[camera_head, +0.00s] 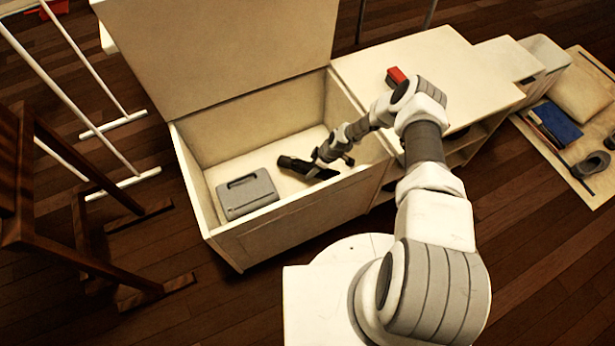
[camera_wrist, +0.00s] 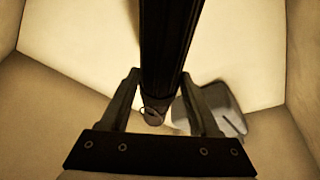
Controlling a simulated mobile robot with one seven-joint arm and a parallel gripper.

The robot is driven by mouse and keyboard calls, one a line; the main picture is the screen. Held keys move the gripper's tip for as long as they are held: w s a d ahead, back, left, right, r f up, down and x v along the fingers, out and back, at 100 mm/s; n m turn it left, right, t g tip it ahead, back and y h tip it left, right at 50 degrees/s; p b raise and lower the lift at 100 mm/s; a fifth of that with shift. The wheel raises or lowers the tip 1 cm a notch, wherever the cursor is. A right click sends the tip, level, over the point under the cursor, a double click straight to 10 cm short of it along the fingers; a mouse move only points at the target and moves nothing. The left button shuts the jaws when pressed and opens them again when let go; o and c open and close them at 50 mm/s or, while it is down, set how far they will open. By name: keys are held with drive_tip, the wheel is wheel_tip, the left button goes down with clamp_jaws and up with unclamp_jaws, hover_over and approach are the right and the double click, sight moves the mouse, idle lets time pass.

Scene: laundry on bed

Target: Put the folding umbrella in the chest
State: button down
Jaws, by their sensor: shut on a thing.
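The white chest (camera_head: 262,232) stands with its lid (camera_head: 230,50) raised. My gripper (camera_head: 317,160) is inside the chest, toward its right part. It is shut on the dark folding umbrella (camera_head: 296,166). In the wrist view the umbrella (camera_wrist: 168,50) runs from the top edge down between the two fingers of my gripper (camera_wrist: 160,80), with a small loop at its lower end. I cannot tell whether the umbrella touches the chest floor. Part of it is hidden by the gripper.
A grey case (camera_head: 247,194) lies in the chest's left front; it also shows in the wrist view (camera_wrist: 228,108). A white table (camera_head: 455,70) with a red object (camera_head: 395,76) adjoins the chest at right. A wooden chair (camera_head: 75,225) and white rack (camera_head: 70,90) stand left.

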drive_tip(key=shift+f+b, duration=0.8)
drive_tip(key=shift+f, duration=1.3)
drive_tip(key=shift+f, duration=0.2)
drive_tip(key=shift+c, duration=0.6)
unclamp_jaws()
drive_tip(key=p+v, duration=0.4)
drive_tip(key=v, duration=0.8)
drive_tip(key=shift+r+p, duration=0.15)
drive_tip(key=shift+p, duration=0.25)
drive_tip(key=shift+s, duration=0.1)
